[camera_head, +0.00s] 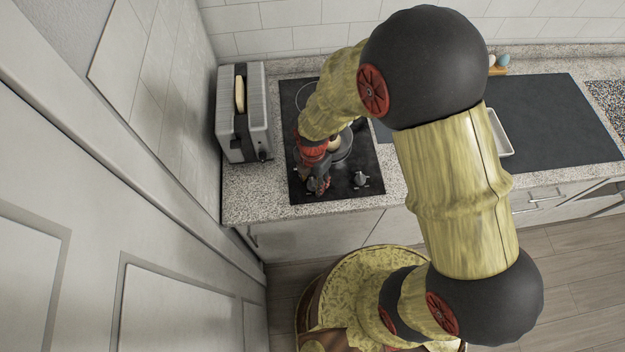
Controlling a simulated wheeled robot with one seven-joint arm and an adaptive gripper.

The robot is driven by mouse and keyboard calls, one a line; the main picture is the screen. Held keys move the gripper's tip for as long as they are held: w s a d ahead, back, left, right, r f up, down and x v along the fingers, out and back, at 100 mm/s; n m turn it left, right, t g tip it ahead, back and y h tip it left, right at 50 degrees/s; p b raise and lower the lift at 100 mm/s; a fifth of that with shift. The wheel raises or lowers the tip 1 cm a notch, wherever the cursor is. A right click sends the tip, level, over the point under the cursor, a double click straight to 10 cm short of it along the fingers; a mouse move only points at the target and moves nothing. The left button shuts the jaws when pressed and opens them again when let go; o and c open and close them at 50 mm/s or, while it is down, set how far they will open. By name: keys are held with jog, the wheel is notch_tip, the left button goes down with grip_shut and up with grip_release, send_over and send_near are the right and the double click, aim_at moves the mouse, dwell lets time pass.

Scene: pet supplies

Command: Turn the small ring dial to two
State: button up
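The black cooktop (374,193) is set in the speckled counter. A dark knob (361,179) stands on its front right part, in plain view and apart from my gripper. My gripper (318,188) points down over the front left part of the cooktop, left of this knob. Its fingers are dark and small, and I cannot tell whether they are open or shut. Anything directly beneath the fingers is hidden, so I cannot tell whether they touch a dial. No dial markings are readable. Part of a pale burner ring (299,96) shows at the back left.
A grey toaster (232,127) with bread in its slot stands close left of the cooktop. A pan-like round item (345,150) sits behind my gripper, partly hidden. A white tray (501,133) lies to the right. My arm covers much of the middle.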

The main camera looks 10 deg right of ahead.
jog(key=shift+c, duration=1.2)
jog(key=c, duration=0.7)
grip_shut()
